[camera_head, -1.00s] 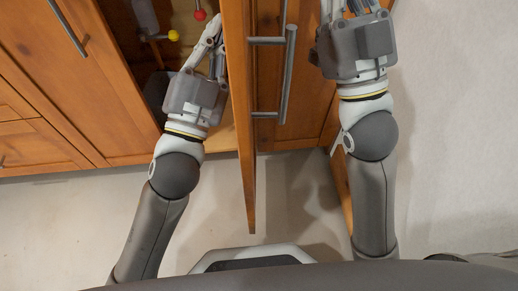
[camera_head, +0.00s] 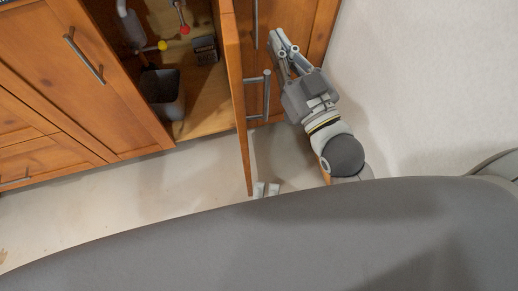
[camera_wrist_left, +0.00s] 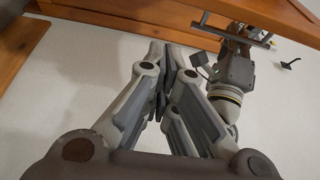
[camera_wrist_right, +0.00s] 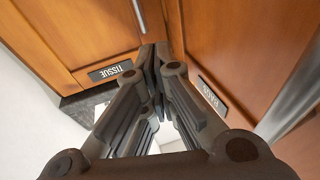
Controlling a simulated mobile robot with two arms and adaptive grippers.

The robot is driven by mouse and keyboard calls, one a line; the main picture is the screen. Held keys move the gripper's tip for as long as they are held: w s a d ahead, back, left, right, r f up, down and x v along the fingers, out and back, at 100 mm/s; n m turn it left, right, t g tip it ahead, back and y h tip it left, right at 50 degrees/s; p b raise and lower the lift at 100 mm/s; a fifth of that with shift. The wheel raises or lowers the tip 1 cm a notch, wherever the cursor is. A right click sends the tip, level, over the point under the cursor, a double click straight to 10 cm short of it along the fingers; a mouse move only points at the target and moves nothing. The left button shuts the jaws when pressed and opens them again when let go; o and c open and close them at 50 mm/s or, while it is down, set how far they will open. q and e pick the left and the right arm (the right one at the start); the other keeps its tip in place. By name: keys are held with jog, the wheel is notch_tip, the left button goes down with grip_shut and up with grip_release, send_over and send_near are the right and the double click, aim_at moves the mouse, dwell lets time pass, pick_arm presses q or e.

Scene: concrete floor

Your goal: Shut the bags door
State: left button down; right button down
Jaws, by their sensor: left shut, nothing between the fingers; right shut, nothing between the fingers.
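The bags door (camera_head: 235,95) is a wooden cabinet door standing wide open, seen almost edge-on, with a metal bar handle (camera_head: 266,95) on its right face. In the right wrist view its BAGS label (camera_wrist_right: 212,96) shows. My right gripper (camera_head: 278,40) is shut and empty, to the right of the door. In the right wrist view its tips (camera_wrist_right: 155,52) are in the corner between this door and the TISSUE door (camera_wrist_right: 85,35).
The open cabinet holds a dark bin (camera_head: 163,92), pipes with red and yellow knobs (camera_head: 163,46) and a small grey box (camera_head: 205,50). Closed doors (camera_head: 75,75) and drawers stand to the left. A pale wall (camera_head: 420,80) is at right. Floor in front is clear.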

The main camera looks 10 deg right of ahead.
pick_arm(q)
jog(key=s+d+x, duration=0.1)
jog(key=x, duration=0.8)
jog(key=a, duration=0.1)
jog(key=w+a, duration=0.1)
jog(key=a, duration=0.1)
jog(key=shift+a+r+m+h, duration=0.2)
jog(key=shift+m+h, duration=0.1)
jog(key=shift+h, duration=0.1)
pick_arm(e)
jog(key=shift+s+r+t, duration=0.2)
jog(key=shift+r+t, duration=0.3)
jog(key=shift+r, duration=0.2)
jog(key=shift+a, duration=0.1)
pick_arm(q)
jog(key=shift+a, duration=0.1)
pick_arm(e)
jog(key=shift+r, duration=0.1)
